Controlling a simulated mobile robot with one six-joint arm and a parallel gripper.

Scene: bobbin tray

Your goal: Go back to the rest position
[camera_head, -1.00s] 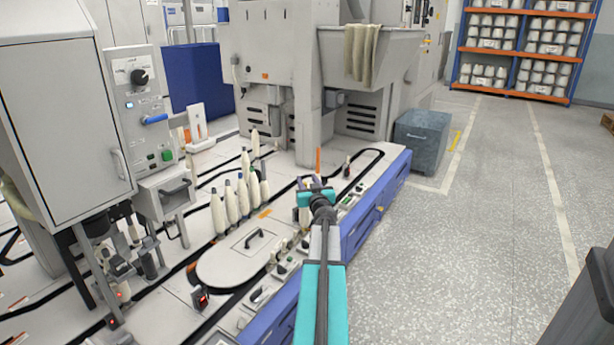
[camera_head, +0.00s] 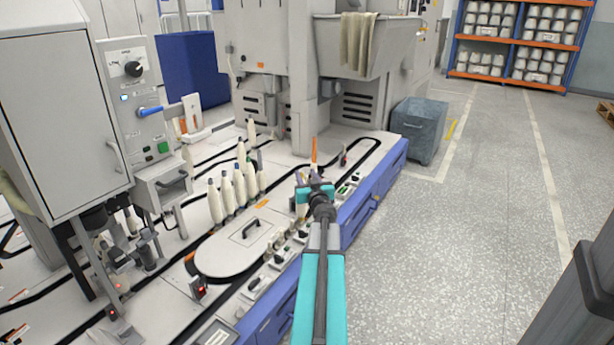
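My arm reaches up from the bottom of the head view, with teal and dark grey links. My gripper (camera_head: 313,180) is at its far end, over the right part of the white machine deck (camera_head: 285,165). The gripper is small and seen from behind, so its fingers and anything between them cannot be made out. A group of cream bobbins (camera_head: 227,195) stands upright on the deck to the left of my gripper, apart from it. A thin orange upright piece (camera_head: 314,150) shows just beyond the gripper.
A grey control cabinet (camera_head: 60,120) stands at the left. A blue-fronted deck edge (camera_head: 365,205) runs along the arm's right side. A grey bin (camera_head: 420,128) stands beyond it. The speckled floor (camera_head: 460,240) is open at right, with a dark column at the right edge.

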